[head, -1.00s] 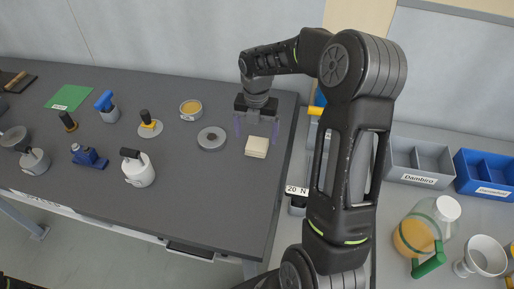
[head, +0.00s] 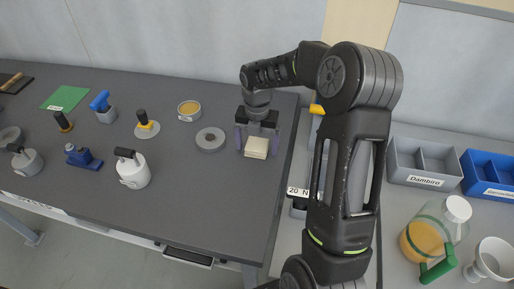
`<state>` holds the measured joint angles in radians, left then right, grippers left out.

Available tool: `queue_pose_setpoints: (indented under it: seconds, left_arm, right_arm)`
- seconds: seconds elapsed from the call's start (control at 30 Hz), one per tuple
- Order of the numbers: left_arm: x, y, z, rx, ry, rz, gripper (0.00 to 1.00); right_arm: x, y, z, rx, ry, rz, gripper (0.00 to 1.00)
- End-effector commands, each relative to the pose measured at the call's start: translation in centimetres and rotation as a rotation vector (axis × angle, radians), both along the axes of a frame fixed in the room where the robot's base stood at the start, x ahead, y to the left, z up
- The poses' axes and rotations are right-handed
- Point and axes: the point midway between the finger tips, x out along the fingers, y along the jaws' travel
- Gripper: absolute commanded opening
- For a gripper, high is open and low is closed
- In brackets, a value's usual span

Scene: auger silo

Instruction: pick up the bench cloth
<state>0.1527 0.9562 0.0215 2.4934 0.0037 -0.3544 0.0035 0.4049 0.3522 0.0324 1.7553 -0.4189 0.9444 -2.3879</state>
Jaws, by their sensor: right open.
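The bench cloth (head: 256,148) is a folded cream-coloured square lying near the right end of the dark bench. My right gripper (head: 256,142) is over the cloth with its jaws open. One purple-grey finger is at the left of the cloth and the other at its right. I cannot tell whether the fingers touch the cloth. My left gripper is not in the head view.
A grey ring (head: 210,140) lies just left of the cloth, with a round tin (head: 189,110) behind it. A white canister (head: 132,170) and several small tools stand further left.

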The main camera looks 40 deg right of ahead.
Motion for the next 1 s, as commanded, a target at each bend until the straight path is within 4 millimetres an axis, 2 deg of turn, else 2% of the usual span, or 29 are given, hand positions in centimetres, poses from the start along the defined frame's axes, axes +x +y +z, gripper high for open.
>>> queue_pose_setpoints:
  seconds: [0.17, 0.9, 1.0]
  left_arm:
    - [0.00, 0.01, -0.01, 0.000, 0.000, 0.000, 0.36]
    - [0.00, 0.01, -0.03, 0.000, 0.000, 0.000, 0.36]
    - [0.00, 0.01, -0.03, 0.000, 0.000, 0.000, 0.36]
  right_arm:
    - [0.00, 0.00, 0.00, 0.000, 0.000, 0.000, 0.87]
    - [0.00, 0.00, 0.00, 0.000, 0.000, 0.000, 0.27]
    - [0.01, 0.01, 0.01, 0.000, 0.000, 0.000, 0.21]
